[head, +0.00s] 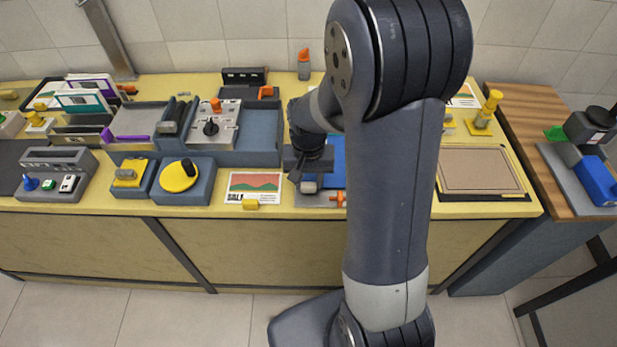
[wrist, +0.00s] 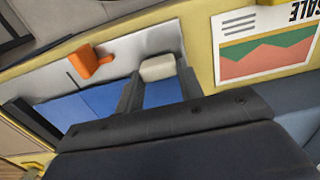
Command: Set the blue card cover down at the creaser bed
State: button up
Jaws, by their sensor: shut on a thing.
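The blue card cover (head: 338,162) shows partly behind my arm in the head view. In the wrist view the blue cover (wrist: 95,103) spreads below and left of my fingers. My gripper (head: 309,181) is shut on a pale block (wrist: 157,67) that seems to belong to the cover; its two dark fingers (wrist: 158,76) stand either side of it. The creaser bed (head: 316,200) looks like a grey plate with an orange lever (head: 338,197); the lever also shows in the wrist view (wrist: 92,62). The cover lies over or on the bed; any gap is hidden.
A printed sale card (head: 254,185) with a yellow block (head: 250,204) lies just left of the bed. A blue-grey tray (head: 258,140) stands behind it. A framed brown board (head: 482,172) lies to the right. My arm hides the counter's middle.

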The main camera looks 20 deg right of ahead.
jog(key=shift+f, duration=0.15)
jog(key=o, duration=1.1)
jog(key=shift+c, duration=0.2)
notch_tip(320, 180, up, 11)
jog(key=shift+f, duration=0.1)
notch_tip(320, 180, down, 10)
jog(key=shift+f, duration=0.2)
notch_tip(320, 180, up, 3)
jog(key=shift+f+p, duration=0.2)
jog(key=shift+p, duration=0.95)
jog(key=shift+r+p, duration=0.4)
jog(key=shift+r, duration=0.15)
